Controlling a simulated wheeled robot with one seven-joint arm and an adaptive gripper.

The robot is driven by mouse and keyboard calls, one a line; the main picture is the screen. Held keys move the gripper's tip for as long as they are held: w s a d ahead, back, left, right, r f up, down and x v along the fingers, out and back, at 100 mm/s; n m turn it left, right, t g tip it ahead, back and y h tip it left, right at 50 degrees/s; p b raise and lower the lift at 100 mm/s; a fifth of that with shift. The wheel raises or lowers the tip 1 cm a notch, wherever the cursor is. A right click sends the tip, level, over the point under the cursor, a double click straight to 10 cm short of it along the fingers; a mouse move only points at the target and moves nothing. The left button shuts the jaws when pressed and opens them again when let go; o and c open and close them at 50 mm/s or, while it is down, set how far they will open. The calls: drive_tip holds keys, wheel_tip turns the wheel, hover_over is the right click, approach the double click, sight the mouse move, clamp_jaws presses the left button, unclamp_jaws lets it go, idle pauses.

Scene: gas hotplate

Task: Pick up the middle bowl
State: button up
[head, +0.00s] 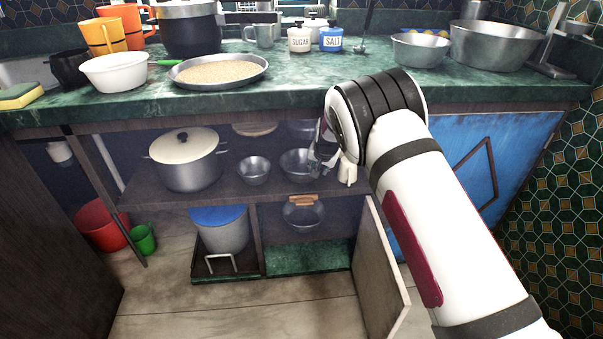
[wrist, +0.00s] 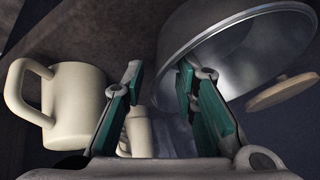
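A shiny metal bowl (head: 296,163) sits on the cabinet shelf under the counter, right of a smaller metal bowl (head: 254,171). Which one counts as the middle bowl I cannot tell for certain. My gripper (head: 322,153) is at the right side of the larger bowl and partly covers it. In the wrist view a metal bowl (wrist: 240,50) fills the upper right. My gripper (wrist: 160,72) is open there, with a clear gap between the fingers. The right finger overlaps the bowl, whose near edge shows partly between the fingertips. Contact cannot be told.
A cream mug (wrist: 80,95) is close on the left finger's side. A lidded pot (head: 188,170) stands left on the shelf. A wooden lid or board (head: 255,128) is behind the bowls. The counter edge (head: 240,115) hangs above; an open door (head: 378,270) stands below.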

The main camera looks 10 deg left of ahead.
drive_tip(key=shift+c, duration=0.6)
clamp_jaws()
drive_tip(key=shift+r, duration=0.3)
drive_tip(key=shift+s+d, duration=0.1)
drive_tip(key=shift+s, duration=0.3)
